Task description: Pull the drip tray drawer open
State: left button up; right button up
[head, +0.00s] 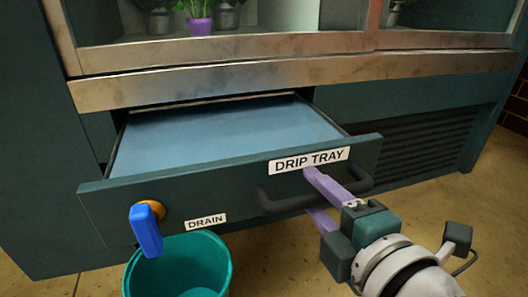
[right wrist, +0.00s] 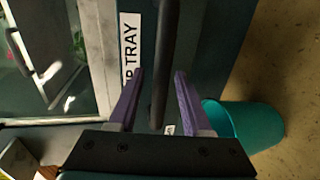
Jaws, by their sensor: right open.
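The drip tray drawer (head: 230,190) is pulled out of the dark green cabinet, and its light blue inside shows. Its front has a "DRIP TRAY" label (head: 309,160) and a dark bar handle (head: 283,204). My right gripper (head: 316,194) is at the handle, with one purple finger above the bar and one below. In the right wrist view the handle (right wrist: 164,65) runs between the two open fingers (right wrist: 158,90), with gaps on both sides. My left gripper is not in view.
A blue valve lever (head: 146,229) sticks out of the drawer front by the "DRAIN" label (head: 206,222). A teal bucket (head: 178,268) stands on the floor below it. Potted plants (head: 199,20) stand in the case above. Floor at the right is clear.

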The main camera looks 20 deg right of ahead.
jog(key=shift+s, duration=0.1)
jog(key=shift+s, duration=0.2)
jog(key=v, duration=0.9)
jog(key=shift+s+p, duration=0.2)
jog(key=shift+p, duration=0.2)
jog(key=shift+r, duration=0.15)
